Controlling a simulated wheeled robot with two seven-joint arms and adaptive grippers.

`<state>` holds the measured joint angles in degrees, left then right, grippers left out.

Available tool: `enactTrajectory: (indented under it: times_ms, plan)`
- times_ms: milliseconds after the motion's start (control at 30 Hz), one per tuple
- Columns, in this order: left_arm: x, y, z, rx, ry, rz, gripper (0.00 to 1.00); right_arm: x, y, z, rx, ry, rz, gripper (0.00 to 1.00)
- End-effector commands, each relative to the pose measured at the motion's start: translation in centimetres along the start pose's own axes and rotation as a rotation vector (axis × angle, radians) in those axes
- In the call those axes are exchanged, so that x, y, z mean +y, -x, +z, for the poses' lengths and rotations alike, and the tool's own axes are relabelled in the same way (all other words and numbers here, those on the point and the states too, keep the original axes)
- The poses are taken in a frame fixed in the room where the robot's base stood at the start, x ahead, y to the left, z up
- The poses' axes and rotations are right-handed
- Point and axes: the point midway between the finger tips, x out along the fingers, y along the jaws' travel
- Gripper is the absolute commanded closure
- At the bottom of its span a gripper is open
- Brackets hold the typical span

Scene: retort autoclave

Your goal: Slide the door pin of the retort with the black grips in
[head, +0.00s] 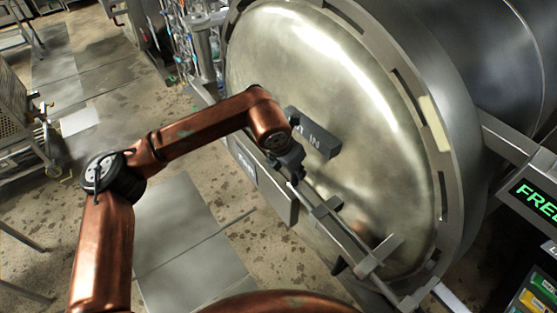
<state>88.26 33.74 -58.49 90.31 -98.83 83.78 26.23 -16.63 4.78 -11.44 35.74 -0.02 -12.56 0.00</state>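The retort's large round metal door (300,70) fills the middle of the head view and is seated against the retort's ring. A metal rod with crosspieces (340,225) runs along the lower left of the door; it may be the door pin, but I cannot tell how far in it is. My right gripper is not in view.
A dark block lettered "IN" (318,141) sits by my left gripper, partly hidden. A green-lettered display (538,201) and coloured buttons (540,290) are at right. Open floor (190,230) lies to the left.

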Motion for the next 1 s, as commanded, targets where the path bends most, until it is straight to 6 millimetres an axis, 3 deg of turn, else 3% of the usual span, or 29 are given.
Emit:
enactTrajectory:
  times_ms: [100,400,433,667,1000]
  plan:
    - [-1.3,0.0,-0.3,0.001,-0.006,-0.004,1.0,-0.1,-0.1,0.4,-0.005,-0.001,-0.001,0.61]
    - [-1.5,0.1,-0.3,0.001,-0.004,-0.008,1.0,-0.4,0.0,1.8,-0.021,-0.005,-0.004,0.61]
    - [-1.5,0.1,-0.3,0.001,-0.004,-0.009,0.81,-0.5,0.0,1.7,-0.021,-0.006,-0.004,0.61]
    - [-1.3,0.1,-0.4,0.001,-0.002,-0.005,0.65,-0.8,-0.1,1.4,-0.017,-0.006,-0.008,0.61]
    - [-1.1,0.5,-0.3,-0.001,0.0,-0.001,0.65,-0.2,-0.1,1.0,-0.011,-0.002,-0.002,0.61]
